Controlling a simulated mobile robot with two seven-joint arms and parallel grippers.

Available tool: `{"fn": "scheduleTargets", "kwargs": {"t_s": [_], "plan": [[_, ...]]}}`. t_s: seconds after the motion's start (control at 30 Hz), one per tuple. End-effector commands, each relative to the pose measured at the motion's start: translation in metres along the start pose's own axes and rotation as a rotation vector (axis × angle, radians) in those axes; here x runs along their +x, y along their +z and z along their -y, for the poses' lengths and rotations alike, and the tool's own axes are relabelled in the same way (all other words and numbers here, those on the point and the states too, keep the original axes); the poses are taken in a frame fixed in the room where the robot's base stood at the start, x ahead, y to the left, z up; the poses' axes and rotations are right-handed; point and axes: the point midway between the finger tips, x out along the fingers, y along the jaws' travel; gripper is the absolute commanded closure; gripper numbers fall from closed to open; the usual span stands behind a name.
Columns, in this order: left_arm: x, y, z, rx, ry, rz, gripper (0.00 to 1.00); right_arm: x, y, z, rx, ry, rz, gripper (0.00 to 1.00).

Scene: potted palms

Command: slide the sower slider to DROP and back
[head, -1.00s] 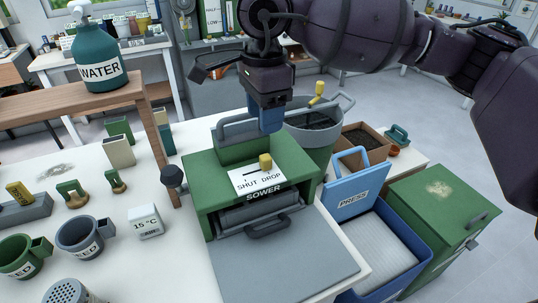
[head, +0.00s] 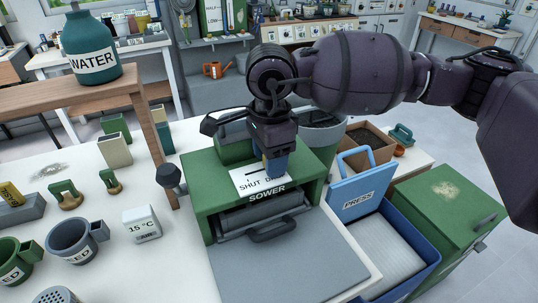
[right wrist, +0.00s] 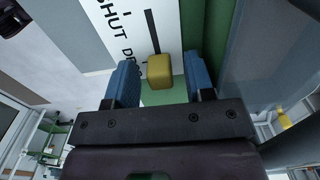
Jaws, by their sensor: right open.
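The green sower (head: 215,188) stands on the white table, with a white plate (head: 243,183) on top lettered SHUT and DROP. The yellow slider knob (right wrist: 160,71) shows in the right wrist view at the near end of a dark slot, by the word DROP. My right gripper (head: 274,170) is over the DROP side of the plate and hides the knob in the head view. In the right wrist view its two blue fingers (right wrist: 157,85) are open, one on each side of the knob, with gaps visible. My left gripper is not in view.
A blue PRESS box (head: 362,190) and a green cabinet (head: 437,205) stand to the right. A wooden stand (head: 75,98) carries the WATER bottle (head: 92,45). A grey tray (head: 285,262) is in front.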

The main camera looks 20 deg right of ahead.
Motion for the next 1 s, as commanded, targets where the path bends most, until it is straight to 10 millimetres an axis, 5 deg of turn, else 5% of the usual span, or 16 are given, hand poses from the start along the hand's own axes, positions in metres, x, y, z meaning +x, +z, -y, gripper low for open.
{"fn": "scheduleTargets", "kwargs": {"t_s": [0.1, 0.4, 0.67, 1.0], "plan": [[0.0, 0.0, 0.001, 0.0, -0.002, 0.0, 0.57, 0.0, 0.0, 0.0, 0.0, 0.0, 0.0, 0.53], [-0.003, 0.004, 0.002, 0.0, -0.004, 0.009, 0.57, 0.0, 0.0, 0.0, 0.0, 0.0, 0.0, 0.99], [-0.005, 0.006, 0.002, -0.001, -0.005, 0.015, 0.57, -0.001, 0.003, 0.0, -0.001, 0.0, 0.0, 1.0], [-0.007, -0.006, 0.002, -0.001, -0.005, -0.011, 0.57, -0.003, 0.042, 0.0, -0.003, -0.003, 0.0, 1.0]]}}
